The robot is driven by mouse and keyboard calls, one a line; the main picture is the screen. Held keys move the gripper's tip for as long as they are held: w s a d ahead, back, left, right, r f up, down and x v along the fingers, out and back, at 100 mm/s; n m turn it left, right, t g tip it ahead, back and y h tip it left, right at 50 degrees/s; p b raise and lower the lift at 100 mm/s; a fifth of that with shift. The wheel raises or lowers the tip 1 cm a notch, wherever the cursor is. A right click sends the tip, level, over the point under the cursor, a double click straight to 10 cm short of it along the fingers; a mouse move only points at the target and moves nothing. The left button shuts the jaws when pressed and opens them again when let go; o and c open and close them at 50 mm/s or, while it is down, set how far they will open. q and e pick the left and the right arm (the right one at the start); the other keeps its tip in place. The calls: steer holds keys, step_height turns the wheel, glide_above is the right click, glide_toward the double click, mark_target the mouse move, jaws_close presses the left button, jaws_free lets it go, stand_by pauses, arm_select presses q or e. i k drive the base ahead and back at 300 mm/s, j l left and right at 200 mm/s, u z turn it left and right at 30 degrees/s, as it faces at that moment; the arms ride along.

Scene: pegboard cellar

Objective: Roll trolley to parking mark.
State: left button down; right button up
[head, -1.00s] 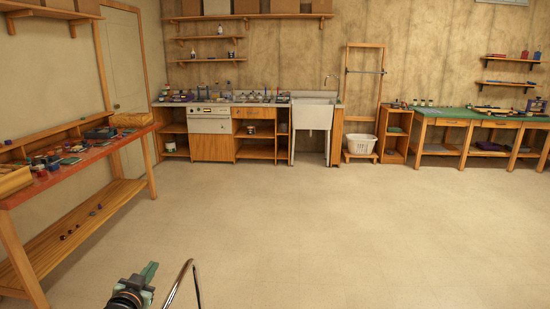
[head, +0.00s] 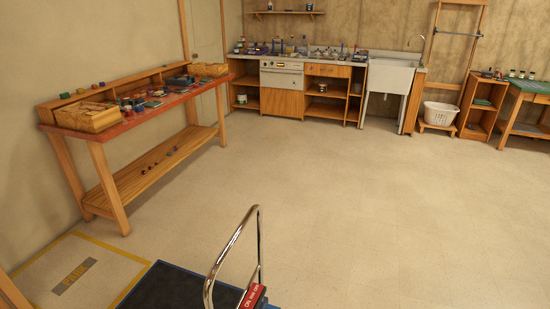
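The trolley is at the bottom of the head view, cut off by the lower edge. Its dark blue deck (head: 178,288) and bent chrome handle (head: 235,241) show. A red piece with white lettering (head: 254,297) sits low by the handle. The parking mark (head: 110,248) is a yellow outline on the floor at lower left, with a grey lettered patch (head: 74,276) inside. The deck lies just right of the mark's right line; I cannot tell whether it overlaps it. Neither gripper is in view.
A red-topped workbench (head: 170,98) with a lower shelf stands along the left wall, beyond the mark. Cabinets, a sink (head: 388,78) and a white basket (head: 440,113) line the back wall. The floor (head: 360,200) in the middle and right is clear.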

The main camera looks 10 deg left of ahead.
mark_target(166, 285)
steer(key=u, duration=1.25)
